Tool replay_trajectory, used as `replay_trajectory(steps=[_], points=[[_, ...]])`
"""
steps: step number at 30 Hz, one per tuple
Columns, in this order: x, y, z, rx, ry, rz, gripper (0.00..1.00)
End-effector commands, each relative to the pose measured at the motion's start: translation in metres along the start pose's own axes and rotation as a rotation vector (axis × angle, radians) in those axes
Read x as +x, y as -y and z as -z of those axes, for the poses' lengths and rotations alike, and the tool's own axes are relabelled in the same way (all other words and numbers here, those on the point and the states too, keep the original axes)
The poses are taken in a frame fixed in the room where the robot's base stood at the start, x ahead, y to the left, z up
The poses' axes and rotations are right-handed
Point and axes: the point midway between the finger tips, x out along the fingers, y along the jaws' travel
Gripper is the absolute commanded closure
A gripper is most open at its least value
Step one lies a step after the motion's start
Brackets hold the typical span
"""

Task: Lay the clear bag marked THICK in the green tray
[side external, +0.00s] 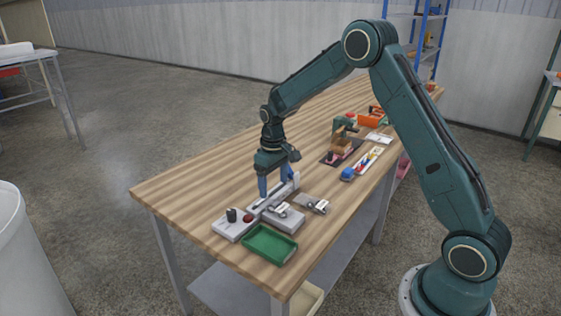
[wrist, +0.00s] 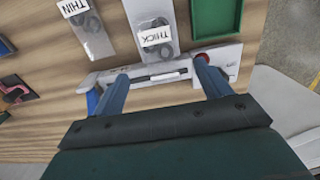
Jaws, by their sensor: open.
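The clear bag marked THICK (wrist: 152,18) lies flat in the wrist view, beside the long white device, with dark rings inside. It also shows in the side view (side external: 279,211). A second clear bag marked THIN (wrist: 86,28) lies to its left. The green tray (wrist: 216,16) is empty in what shows; it sits at the table's near corner in the side view (side external: 269,245). My gripper (wrist: 161,70) is open, its blue fingers apart, pointing down over the white device (side external: 252,212). Nothing shows held between the fingers. The THICK bag lies outside the fingers.
The table's left side is clear.

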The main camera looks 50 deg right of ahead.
Motion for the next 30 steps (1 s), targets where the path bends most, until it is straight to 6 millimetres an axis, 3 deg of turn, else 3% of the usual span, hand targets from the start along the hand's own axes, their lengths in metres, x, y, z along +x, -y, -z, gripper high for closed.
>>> replay_trajectory(steps=[4,17,30], points=[[0.015,0.000,0.000,0.000,0.000,0.000,0.24],[0.026,0.000,0.000,0.000,0.000,0.000,0.24],[0.069,-0.002,0.000,0.001,0.001,0.002,0.24]])
